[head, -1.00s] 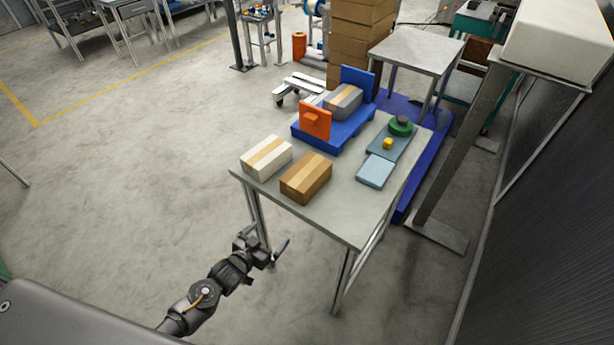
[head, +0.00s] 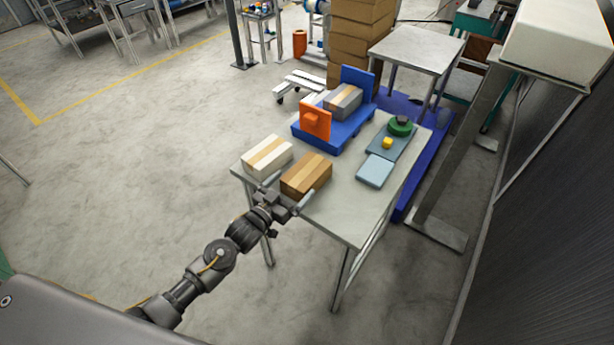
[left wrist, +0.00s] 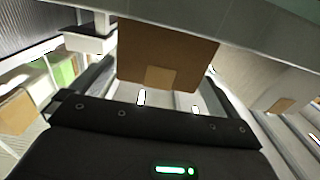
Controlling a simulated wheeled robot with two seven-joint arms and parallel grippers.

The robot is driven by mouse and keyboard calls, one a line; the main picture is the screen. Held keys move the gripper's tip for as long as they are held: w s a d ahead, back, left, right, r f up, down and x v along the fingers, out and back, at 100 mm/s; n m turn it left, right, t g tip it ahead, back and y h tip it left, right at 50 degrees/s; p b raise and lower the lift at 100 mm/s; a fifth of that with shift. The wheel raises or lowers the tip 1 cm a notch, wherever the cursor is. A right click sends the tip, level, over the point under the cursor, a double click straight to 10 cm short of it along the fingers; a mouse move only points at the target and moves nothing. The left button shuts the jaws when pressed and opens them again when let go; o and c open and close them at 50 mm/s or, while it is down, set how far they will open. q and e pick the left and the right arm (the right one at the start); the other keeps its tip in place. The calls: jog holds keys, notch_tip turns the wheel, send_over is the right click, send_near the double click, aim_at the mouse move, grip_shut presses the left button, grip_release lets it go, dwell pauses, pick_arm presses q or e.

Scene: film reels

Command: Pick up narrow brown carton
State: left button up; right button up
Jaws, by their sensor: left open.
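The narrow brown carton (head: 306,175) has a lighter tape strip and lies at the table's near edge. In the left wrist view the brown carton (left wrist: 165,50) fills the upper middle, with tape low on its face. My left gripper (head: 288,193) is open at the near side of the carton, by the table edge. In the left wrist view the fingers of my left gripper (left wrist: 162,70) stand apart on either side of the carton's face. I cannot tell whether they touch it. My right gripper is out of view.
A white carton (head: 267,157) lies close to the left of the brown one. A pale blue box (head: 376,170) lies right. The near right tabletop (head: 350,222) is clear.

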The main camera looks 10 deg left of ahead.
aim_at(302, 175)
pick_arm(q)
jog(key=shift+w+d, duration=0.1)
jog(key=shift+w, duration=0.1)
jog(key=p+x, duration=0.1)
jog(key=x, duration=0.3)
jog(key=shift+w+d+f+p, duration=0.1)
jog(key=shift+w+d+p, duration=0.15)
jog(key=shift+w+p, duration=0.1)
jog(key=c, duration=1.1)
jog(key=shift+c, duration=0.2)
